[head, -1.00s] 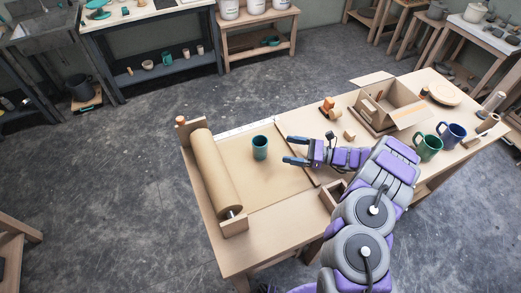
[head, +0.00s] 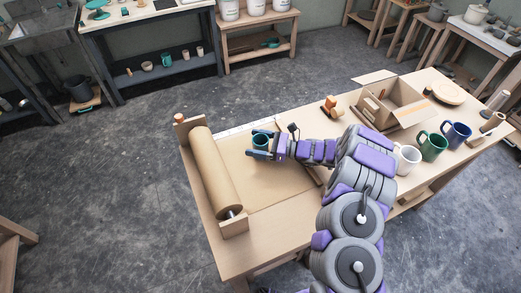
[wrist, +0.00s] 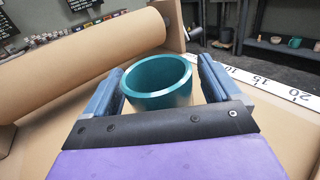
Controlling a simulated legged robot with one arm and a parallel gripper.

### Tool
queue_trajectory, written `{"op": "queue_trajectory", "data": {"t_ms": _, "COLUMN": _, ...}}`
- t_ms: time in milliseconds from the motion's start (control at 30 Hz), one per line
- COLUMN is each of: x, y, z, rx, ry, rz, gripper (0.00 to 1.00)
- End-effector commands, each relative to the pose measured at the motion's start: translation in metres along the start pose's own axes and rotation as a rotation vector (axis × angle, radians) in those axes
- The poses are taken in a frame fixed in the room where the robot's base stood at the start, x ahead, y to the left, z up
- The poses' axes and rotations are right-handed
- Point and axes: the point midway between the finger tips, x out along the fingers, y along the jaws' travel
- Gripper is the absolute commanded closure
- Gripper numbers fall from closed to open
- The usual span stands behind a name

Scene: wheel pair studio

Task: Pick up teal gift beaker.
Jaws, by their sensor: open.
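The teal gift beaker (head: 260,142) stands upright on the brown paper sheet on the table. In the wrist view its round open rim (wrist: 157,83) shows between the two blue fingers, and its lower part is hidden by the gripper's dark front bar. My gripper (head: 262,145) is open, with one finger on each side of the beaker. In the wrist view the right finger (wrist: 213,80) and the left finger (wrist: 103,92) look close to its wall. I cannot tell whether either touches it.
A large paper roll (head: 214,172) lies left of the beaker, with a white ruler strip (wrist: 250,80) along the sheet's far edge. An open cardboard box (head: 393,100) and white, green (head: 432,146) and blue (head: 456,134) mugs stand to the right. Bare paper lies in front of the beaker.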

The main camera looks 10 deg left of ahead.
Motion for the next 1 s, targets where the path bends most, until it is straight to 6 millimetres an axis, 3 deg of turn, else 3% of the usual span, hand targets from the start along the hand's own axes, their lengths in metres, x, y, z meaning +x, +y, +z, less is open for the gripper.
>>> {"op": "queue_trajectory", "data": {"t_ms": 267, "x": 0.0055, "y": -0.0005, "z": 0.0003, "rx": 0.000, "ry": 0.000, "rz": -0.002, "gripper": 0.10}}
{"op": "queue_trajectory", "data": {"t_ms": 900, "x": 0.0059, "y": -0.0007, "z": -0.0004, "rx": 0.000, "ry": 0.001, "rz": -0.002, "gripper": 0.71}}
{"op": "queue_trajectory", "data": {"t_ms": 1000, "x": 0.0059, "y": -0.0007, "z": -0.0004, "rx": 0.000, "ry": 0.001, "rz": -0.002, "gripper": 0.74}}
